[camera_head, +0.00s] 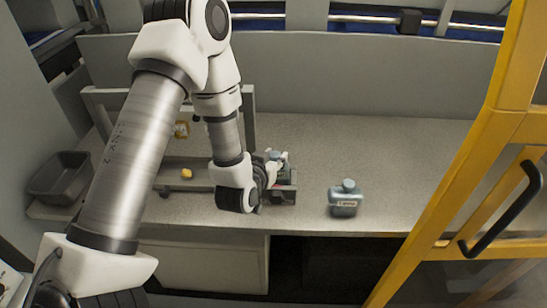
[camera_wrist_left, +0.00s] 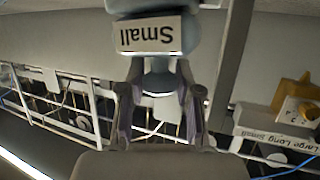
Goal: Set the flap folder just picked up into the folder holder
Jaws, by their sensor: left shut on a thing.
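My left gripper (camera_head: 270,172) is shut on a pale blue-grey part with a white label reading "Small", which I take to be the flap folder. The folder (camera_wrist_left: 160,70) shows upside down in the left wrist view, its narrow neck between the two fingers (camera_wrist_left: 160,104). In the head view only a bit of the folder shows beyond the gripper. A dark grey block (camera_head: 285,195) sits on the worktop right beside the gripper; I cannot tell whether the folder touches it. My right gripper is not in view.
Another blue-grey labelled part (camera_head: 345,198) stands upright on the worktop (camera_head: 400,160) to the right. A grey bin (camera_head: 60,178) is at the left. A frame with yellow pieces (camera_head: 187,174) stands behind my arm. A yellow door frame (camera_head: 475,150) bounds the right side.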

